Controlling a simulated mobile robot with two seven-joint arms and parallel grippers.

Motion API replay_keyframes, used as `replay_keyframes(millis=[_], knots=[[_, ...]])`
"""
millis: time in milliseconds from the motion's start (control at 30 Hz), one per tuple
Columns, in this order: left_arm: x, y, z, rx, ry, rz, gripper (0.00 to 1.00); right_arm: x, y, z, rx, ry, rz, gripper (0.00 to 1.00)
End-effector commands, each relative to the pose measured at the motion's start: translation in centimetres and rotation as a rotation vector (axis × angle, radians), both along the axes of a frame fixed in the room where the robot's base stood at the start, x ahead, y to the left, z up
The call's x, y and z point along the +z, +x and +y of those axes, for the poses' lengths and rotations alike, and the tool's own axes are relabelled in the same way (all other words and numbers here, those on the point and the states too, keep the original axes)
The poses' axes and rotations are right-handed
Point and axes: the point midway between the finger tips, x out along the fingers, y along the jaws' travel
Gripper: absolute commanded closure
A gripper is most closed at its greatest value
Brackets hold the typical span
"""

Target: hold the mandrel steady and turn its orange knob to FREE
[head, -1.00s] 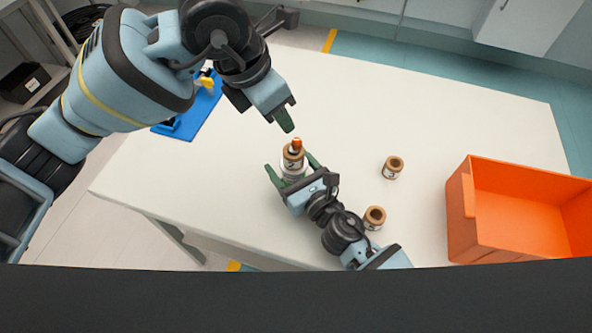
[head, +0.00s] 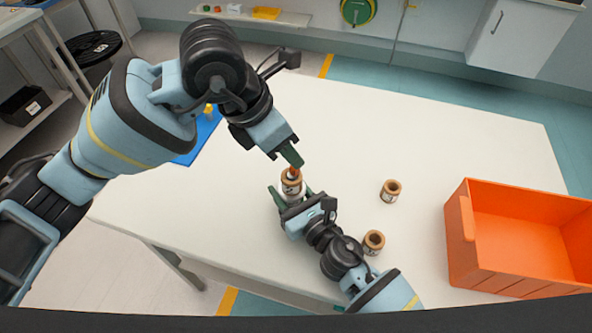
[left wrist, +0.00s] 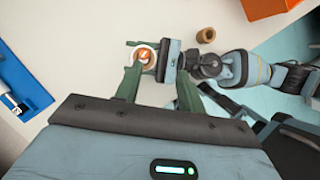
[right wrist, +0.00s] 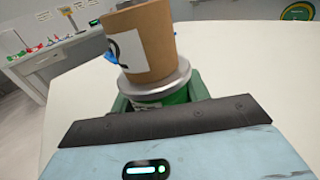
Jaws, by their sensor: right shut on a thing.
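The mandrel stands upright on the white table, with a brown cardboard core (head: 291,188) around it and the orange knob (head: 294,171) on top. In the right wrist view the core (right wrist: 150,42) sits on a grey metal flange (right wrist: 155,86) above a green base (right wrist: 168,98). My right gripper (head: 292,194) is shut on the mandrel's base, low at the table. My left gripper (head: 292,157) points down just above the knob. In the left wrist view its fingers are apart, and the knob (left wrist: 142,56) shows near the left fingertip. The knob's setting is too small to read.
Two loose cardboard cores (head: 390,191) (head: 373,242) stand to the right, the nearer one close beside my right arm. An orange bin (head: 520,280) stands at the right. The back middle of the table is clear.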

Motion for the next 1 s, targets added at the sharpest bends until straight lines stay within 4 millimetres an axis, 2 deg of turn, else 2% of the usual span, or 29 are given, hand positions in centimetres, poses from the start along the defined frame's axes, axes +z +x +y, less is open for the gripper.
replay_keyframes(millis=[100,300,500,767,1000], knots=[[-1.4,-1.4,-2.0,-0.087,-0.129,0.018,0.61,0.0,0.0,0.0,0.000,0.000,0.000,0.84],[-2.4,-3.2,-4.7,-0.200,-0.379,-0.006,0.61,0.0,0.0,0.0,0.000,0.000,0.000,0.84],[-2.9,-4.1,-5.9,-0.233,-0.615,-0.079,0.61,0.0,0.0,0.0,0.000,-0.001,0.001,0.84],[-3.7,-4.0,-5.0,-0.163,-0.856,-0.238,0.61,0.0,0.0,0.0,0.000,-0.001,0.001,0.84],[-5.6,-3.5,-1.6,-0.008,-0.969,-0.432,0.61,-0.1,0.0,0.0,0.000,-0.001,0.001,0.84]])
